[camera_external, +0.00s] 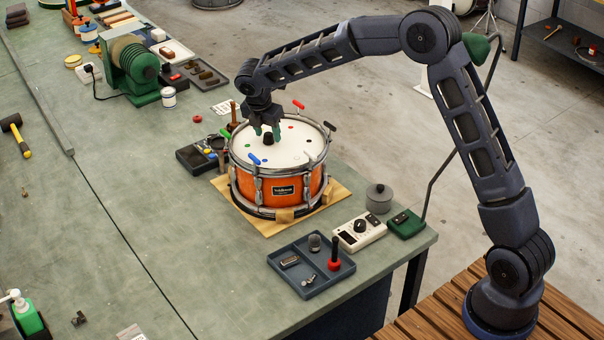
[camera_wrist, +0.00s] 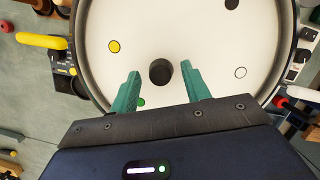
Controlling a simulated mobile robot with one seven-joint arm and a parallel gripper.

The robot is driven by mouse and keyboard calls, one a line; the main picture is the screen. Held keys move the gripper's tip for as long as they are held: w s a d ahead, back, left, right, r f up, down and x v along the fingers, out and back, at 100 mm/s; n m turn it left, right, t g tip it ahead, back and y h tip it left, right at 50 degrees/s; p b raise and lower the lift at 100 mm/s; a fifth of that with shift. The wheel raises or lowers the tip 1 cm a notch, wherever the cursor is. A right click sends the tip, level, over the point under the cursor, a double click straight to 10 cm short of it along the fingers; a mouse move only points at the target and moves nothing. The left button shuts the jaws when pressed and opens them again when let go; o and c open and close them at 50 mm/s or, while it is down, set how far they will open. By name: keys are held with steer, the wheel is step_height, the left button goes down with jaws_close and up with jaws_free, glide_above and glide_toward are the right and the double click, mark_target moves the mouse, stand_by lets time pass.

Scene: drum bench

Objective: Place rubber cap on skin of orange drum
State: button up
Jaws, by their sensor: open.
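The orange drum (camera_external: 280,188) stands on a wooden board on the bench, with its white skin (camera_external: 290,148) facing up. The skin also fills much of the wrist view (camera_wrist: 205,38). A small black rubber cap (camera_external: 268,140) rests on the skin near its middle; in the wrist view the cap (camera_wrist: 160,71) lies just beyond and between my green fingertips. My gripper (camera_external: 265,131) is open above the skin, its fingers (camera_wrist: 160,78) apart on either side of the cap. Nothing is held. I cannot tell whether the fingertips touch the skin.
Coloured dots and keys sit around the drum's rim. A blue tray (camera_external: 283,275) with small parts, a white meter (camera_external: 360,233) and a grey lidded pot (camera_external: 379,198) stand at the front right. A dark tool tray (camera_external: 192,157) is left of the drum.

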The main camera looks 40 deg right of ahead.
steer(key=shift+r, duration=0.1)
steer(key=v, duration=1.1)
steer(key=s+d+r+m, duration=0.3)
steer(key=s+r, duration=0.2)
steer(key=s, duration=0.1)
steer(key=s+d+r+m, duration=0.2)
steer(key=s+d+r, duration=0.25)
steer(key=s, duration=0.25)
steer(key=s+d+r+m+t+y, duration=0.1)
steer(key=s+d+m, duration=0.25)
steer(key=s, duration=0.45)
steer(key=s+d+r+m, duration=0.1)
steer(key=s+d+m, duration=0.25)
steer(key=s, duration=0.55)
steer(key=s+d+r+m+t+y, duration=0.15)
steer(key=s+m, duration=0.25)
steer(key=s, duration=0.4)
steer(key=s+d+f+m, duration=0.2)
steer(key=s+f+m, duration=0.1)
steer(key=s, duration=0.3)
steer(key=s+d+f+m, duration=0.1)
steer(key=s+f+m, duration=0.2)
steer(key=s, duration=0.4)
steer(key=shift+s+d+f+m+t, duration=0.25)
steer(key=shift+d+m+t, duration=0.1)
steer(key=shift+t, duration=0.1)
steer(key=shift+y, duration=0.25)
